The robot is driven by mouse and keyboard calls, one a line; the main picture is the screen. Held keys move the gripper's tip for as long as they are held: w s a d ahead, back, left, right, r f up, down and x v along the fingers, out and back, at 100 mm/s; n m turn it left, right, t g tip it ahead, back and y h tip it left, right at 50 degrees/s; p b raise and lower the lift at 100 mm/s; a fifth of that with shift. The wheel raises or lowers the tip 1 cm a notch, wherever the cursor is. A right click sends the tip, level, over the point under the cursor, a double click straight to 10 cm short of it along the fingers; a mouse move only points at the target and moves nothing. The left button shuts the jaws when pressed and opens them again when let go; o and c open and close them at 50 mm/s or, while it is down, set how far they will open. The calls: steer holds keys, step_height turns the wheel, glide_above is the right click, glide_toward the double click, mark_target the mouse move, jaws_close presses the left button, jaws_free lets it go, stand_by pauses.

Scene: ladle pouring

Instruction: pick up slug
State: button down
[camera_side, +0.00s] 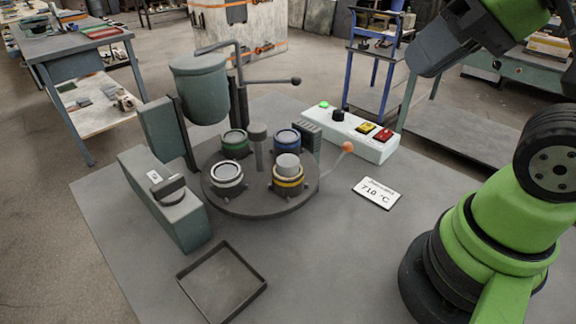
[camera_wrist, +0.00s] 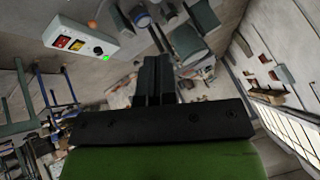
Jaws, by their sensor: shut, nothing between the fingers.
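A light grey cylinder, which looks like the slug (camera_side: 288,163), stands upright in the yellow-banded cup (camera_side: 288,182) at the front right of the round turntable (camera_side: 245,205). Its top sticks out above the cup rim. My gripper (camera_side: 425,70) is high at the upper right in the side view, well apart from the turntable. In the wrist view my gripper's fingers (camera_wrist: 155,62) are together with nothing between them. I cannot make out the slug in the wrist view.
Green (camera_side: 235,142), blue (camera_side: 287,141) and white (camera_side: 227,177) cups share the turntable around a centre post. A ladle pot (camera_side: 201,88) stands behind left. A control box (camera_side: 350,135), temperature card (camera_side: 377,193) and empty square tray (camera_side: 185,280) are on the table. The front middle is clear.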

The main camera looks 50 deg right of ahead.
stand_by(0.4)
steer(key=c, duration=0.5)
jaws_free()
steer(key=shift+c, duration=0.2)
steer(key=shift+w, duration=0.1)
steer(key=n+g+h, duration=0.2)
steer(key=n+g, duration=0.5)
steer(key=n, duration=0.6)
glide_above(288, 160)
step_height(288, 160, down, 10)
step_height(288, 160, down, 5)
steer(key=shift+r, duration=0.1)
steer(key=shift+f, duration=2.8)
